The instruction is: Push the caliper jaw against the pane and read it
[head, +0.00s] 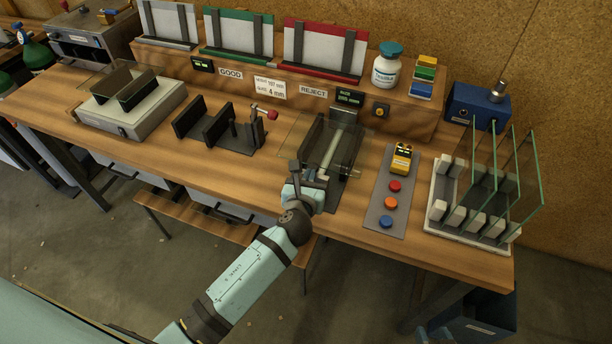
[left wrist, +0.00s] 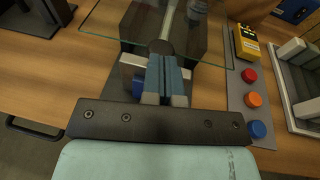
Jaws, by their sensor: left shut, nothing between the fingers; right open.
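A clear glass pane (head: 352,157) lies across the dark caliper fixture (head: 318,134) right of the bench's middle. A pale rail (head: 343,122) runs along the fixture. The pane's edge also shows in the left wrist view (left wrist: 110,38). My left gripper (head: 308,180) is at the fixture's front end, shut and empty. In the left wrist view its closed fingertips (left wrist: 168,62) are close to a dark round piece (left wrist: 161,47) at the rail's near end; I cannot tell whether they touch. A small green display (head: 349,97) stands behind the fixture; its digits are too small to read. My right gripper is not in view.
A button panel (head: 376,219) with a yellow meter (head: 402,158) is right of the fixture. Further right, a rack (head: 466,236) holds upright panes. A dark stand (head: 243,148) with a red knob is left. GOOD and REJECT racks (head: 325,49) line the back.

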